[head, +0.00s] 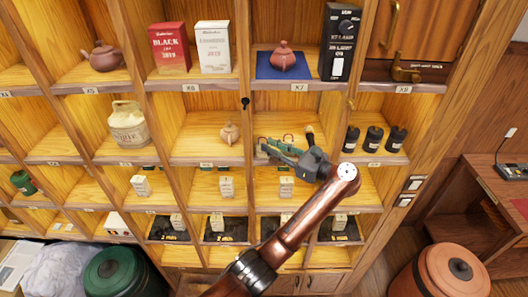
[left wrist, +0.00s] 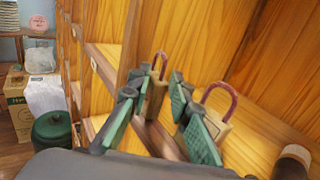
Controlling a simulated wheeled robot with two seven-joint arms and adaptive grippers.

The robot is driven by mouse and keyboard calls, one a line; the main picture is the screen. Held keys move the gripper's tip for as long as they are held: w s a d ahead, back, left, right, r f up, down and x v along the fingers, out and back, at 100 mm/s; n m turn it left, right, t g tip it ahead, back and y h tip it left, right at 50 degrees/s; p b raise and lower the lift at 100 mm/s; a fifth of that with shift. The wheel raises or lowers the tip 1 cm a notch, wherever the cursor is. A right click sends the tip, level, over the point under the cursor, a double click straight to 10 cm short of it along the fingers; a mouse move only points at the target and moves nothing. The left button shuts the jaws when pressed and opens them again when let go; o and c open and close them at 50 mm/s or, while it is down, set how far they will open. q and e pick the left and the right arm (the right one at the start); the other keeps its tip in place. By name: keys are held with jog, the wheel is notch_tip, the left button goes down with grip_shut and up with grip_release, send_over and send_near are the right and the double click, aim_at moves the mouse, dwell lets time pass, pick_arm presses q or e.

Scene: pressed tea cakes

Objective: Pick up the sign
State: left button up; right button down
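I cannot tell for sure which thing is the sign. Small cream upright blocks with dark markings, such as this one (head: 287,187), stand on the shelf below my gripper. My left gripper (head: 283,151) is at a compartment right of the middle in the head view. In the left wrist view, its green-padded fingers (left wrist: 160,112) are spread apart with nothing clearly between them. Two tan objects with red loops, like padlocks, show beyond and beside the fingers: one (left wrist: 158,72) and a larger one (left wrist: 219,122). The gripper partly hides both. My right gripper is not in view.
Wooden dividers and shelf boards close in around the gripper. Three dark canisters (head: 373,139) stand in the compartment to the right. A dark green bin (head: 112,273) and an orange-brown pot (head: 455,272) stand below.

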pick_arm(q)
grip_shut()
jog(key=shift+r+b, duration=0.4)
jog(key=shift+r, duration=0.1)
notch_tip(320, 180, up, 2)
jog(key=shift+r+b, duration=0.1)
jog(key=shift+b, duration=0.7)
jog(key=s+r+b, duration=0.9)
jog(key=s+b, duration=0.5)
jog(key=shift+a+r, duration=0.2)
jog(key=shift+r, duration=0.2)
